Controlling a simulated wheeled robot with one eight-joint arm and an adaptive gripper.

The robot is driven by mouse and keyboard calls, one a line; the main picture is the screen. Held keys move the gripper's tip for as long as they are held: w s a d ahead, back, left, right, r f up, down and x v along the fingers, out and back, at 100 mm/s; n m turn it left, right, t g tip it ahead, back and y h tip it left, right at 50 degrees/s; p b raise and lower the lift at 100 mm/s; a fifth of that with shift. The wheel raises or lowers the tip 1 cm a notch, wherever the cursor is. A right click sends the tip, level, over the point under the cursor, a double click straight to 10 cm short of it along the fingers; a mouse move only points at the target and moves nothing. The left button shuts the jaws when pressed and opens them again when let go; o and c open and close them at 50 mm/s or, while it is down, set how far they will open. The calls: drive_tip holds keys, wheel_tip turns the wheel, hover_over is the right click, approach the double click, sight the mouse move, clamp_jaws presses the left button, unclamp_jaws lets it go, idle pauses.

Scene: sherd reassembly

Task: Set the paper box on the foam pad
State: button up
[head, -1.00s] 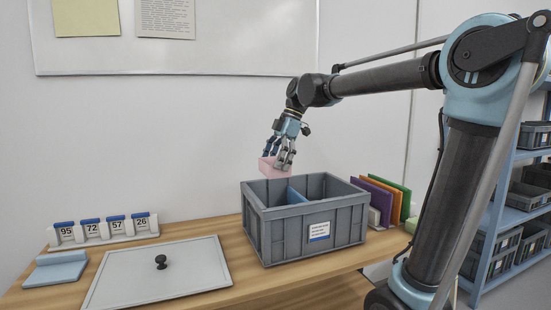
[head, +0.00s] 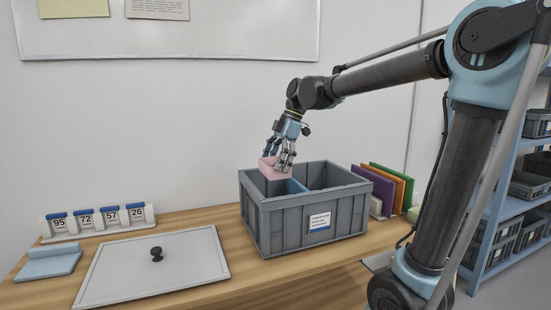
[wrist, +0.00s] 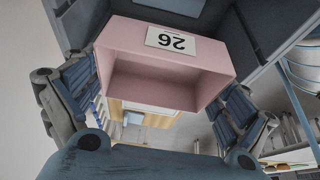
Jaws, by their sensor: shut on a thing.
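The paper box (head: 270,172) is pink and open on one face. In the wrist view the box (wrist: 125,40) carries a white label reading 26, upside down there. My gripper (head: 279,163) is shut on it, with fingers on both sides. It holds the box over the left part of the grey crate (head: 283,228), its lower part around rim height. I cannot tell whether it touches the crate. No foam pad is clearly identifiable; the crate floor is hidden. A flat light-blue piece (head: 47,266) lies on the table at the far left.
Purple, orange and green panels (head: 385,190) stand right. Shelves (head: 510,190) are farther right.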

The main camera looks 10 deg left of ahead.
drive_tip(key=shift+f, duration=8.75)
drive_tip(key=shift+f, duration=0.6)
drive_tip(key=o, duration=0.6)
drive_tip(key=shift+c, duration=0.2)
wheel_tip(320, 180, up, 12)
